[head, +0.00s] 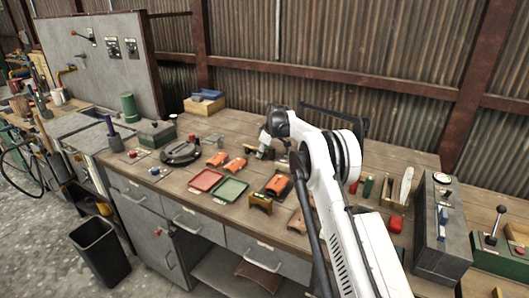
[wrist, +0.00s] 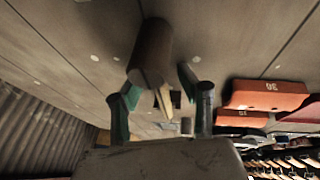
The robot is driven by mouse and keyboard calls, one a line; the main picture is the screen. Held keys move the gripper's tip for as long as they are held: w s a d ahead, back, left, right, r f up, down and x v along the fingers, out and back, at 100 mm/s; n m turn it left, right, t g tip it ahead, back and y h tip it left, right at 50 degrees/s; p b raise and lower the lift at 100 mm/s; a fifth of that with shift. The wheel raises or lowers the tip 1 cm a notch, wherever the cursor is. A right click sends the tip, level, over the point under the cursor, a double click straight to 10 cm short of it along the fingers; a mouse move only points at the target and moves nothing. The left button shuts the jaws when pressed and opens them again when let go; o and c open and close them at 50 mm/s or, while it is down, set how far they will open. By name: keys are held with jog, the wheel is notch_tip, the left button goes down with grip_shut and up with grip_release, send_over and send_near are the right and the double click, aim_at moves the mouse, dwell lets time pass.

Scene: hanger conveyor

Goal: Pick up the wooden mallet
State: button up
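The wooden mallet shows in the wrist view, with a dark brown rounded head (wrist: 151,52) and a paler handle (wrist: 164,99) that runs toward my gripper. My gripper (wrist: 160,88) is open, with one green-padded finger on each side of the handle. A gap shows between the handle and the right finger. The head overlaps the left fingertip in the picture, and I cannot tell whether they touch. In the head view my gripper (head: 259,148) is low over the back middle of the workbench, and my wrist and arm hide most of the mallet.
The wooden workbench (head: 235,124) holds a red tray (head: 206,180), a green tray (head: 230,190) and orange blocks (head: 235,164) left and front of my gripper. A wooden box with blue contents (head: 205,102) stands behind left. A grey control box (head: 440,225) stands at right.

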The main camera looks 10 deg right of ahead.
jog(key=shift+c, duration=0.2)
grip_shut()
jog(key=shift+r, duration=0.15)
